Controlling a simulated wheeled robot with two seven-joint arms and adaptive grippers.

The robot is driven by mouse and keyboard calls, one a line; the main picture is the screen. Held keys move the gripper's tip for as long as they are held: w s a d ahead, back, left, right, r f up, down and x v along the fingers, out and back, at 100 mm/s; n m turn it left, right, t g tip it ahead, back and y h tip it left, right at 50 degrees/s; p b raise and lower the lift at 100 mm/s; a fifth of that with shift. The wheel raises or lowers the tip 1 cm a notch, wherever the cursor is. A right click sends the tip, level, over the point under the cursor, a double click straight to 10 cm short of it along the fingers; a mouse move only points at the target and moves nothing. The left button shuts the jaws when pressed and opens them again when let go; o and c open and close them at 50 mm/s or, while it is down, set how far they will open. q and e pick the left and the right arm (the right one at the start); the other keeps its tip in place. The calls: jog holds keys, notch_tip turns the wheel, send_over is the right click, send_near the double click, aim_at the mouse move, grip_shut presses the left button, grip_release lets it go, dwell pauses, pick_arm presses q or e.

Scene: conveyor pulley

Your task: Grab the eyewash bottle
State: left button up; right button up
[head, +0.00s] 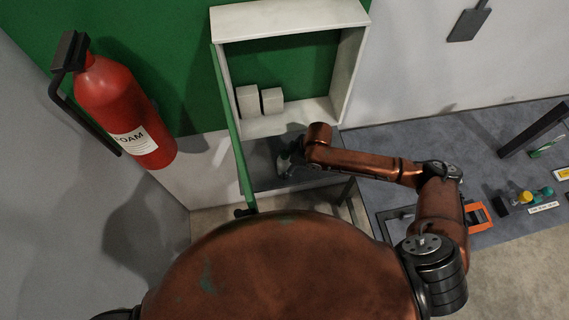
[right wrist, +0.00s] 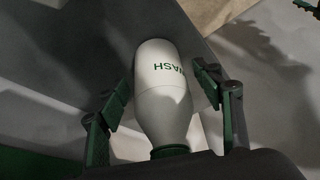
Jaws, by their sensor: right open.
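The eyewash bottle (right wrist: 163,95) is white with green lettering and a green cap, of which only part shows in the right wrist view. In the head view the bottle (head: 284,164) is small and partly covered by my right gripper (head: 291,157), over the dark grey surface below the white cabinet. My right gripper (right wrist: 160,88) is open, with one finger on each side of the bottle. A gap shows beside the right finger; whether the left finger touches is unclear. My left gripper is not in view.
The open white cabinet (head: 290,19) holds two pale blocks (head: 259,100). Its green-edged door (head: 233,135) stands open just left of my right gripper. A red foam extinguisher (head: 122,110) hangs at the left. Several small items lie on the grey bench (head: 410,150) at the right.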

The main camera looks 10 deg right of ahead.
jog(key=shift+x, duration=0.8)
jog(key=shift+c, duration=0.3)
jog(key=c, duration=1.4)
